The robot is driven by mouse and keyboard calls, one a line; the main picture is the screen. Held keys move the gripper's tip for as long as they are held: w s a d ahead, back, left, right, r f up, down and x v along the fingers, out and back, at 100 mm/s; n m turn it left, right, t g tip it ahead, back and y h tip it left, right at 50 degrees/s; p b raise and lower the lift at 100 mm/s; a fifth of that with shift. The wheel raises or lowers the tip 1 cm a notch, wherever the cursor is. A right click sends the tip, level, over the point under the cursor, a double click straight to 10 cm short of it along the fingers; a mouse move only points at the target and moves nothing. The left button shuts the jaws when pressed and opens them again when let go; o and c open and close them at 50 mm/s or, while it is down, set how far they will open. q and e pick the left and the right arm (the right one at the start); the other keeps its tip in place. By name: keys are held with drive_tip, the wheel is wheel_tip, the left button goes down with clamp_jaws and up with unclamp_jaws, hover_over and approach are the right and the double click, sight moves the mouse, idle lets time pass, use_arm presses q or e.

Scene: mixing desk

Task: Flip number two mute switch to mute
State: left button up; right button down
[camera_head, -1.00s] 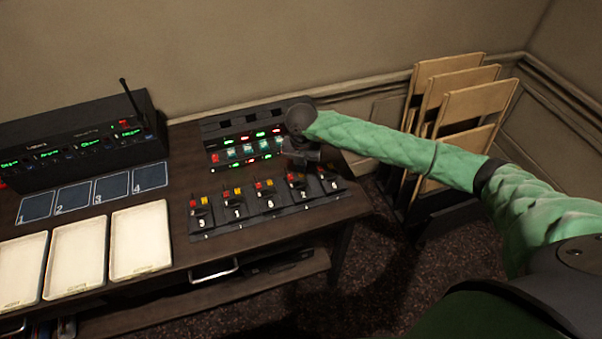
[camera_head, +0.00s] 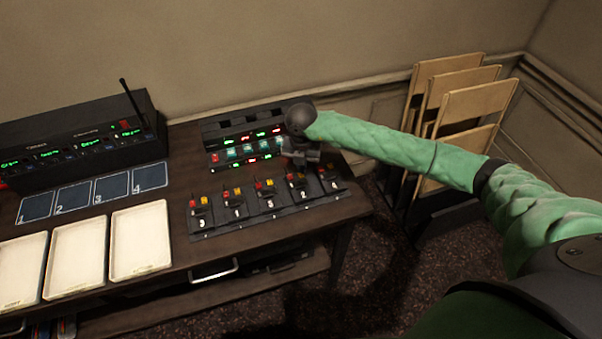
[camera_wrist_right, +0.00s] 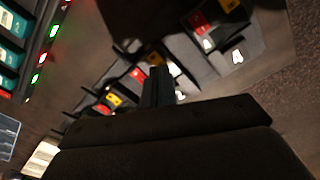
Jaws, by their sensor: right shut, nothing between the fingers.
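A row of several switch modules (camera_head: 250,219) with red and yellow buttons and white number labels stands on the right of the desk. The label at the right end reads 4 in the wrist view (camera_wrist_right: 237,56). My right gripper (camera_head: 306,160) is shut and empty, pointing down over the back of the modules near the right end. In the wrist view its fingers (camera_wrist_right: 158,85) overlap the module beside the one marked 4 and partly hide its label. I cannot tell whether they touch it. My left gripper is out of view.
A panel with lit buttons (camera_head: 214,157) stands behind the modules, close to the gripper. At left are a black radio unit (camera_head: 60,150) with an antenna, numbered blue cards (camera_head: 113,188) and white trays (camera_head: 140,240). Folded wooden chairs (camera_head: 476,105) lean against the wall at right.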

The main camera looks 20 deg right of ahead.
drive_tip(key=shift+f+b, duration=0.7)
drive_tip(key=shift+f, duration=0.25)
idle(0.7)
drive_tip(key=shift+r, duration=0.15)
drive_tip(key=shift+r+p, duration=1.15)
drive_tip(key=shift+r, duration=2.25)
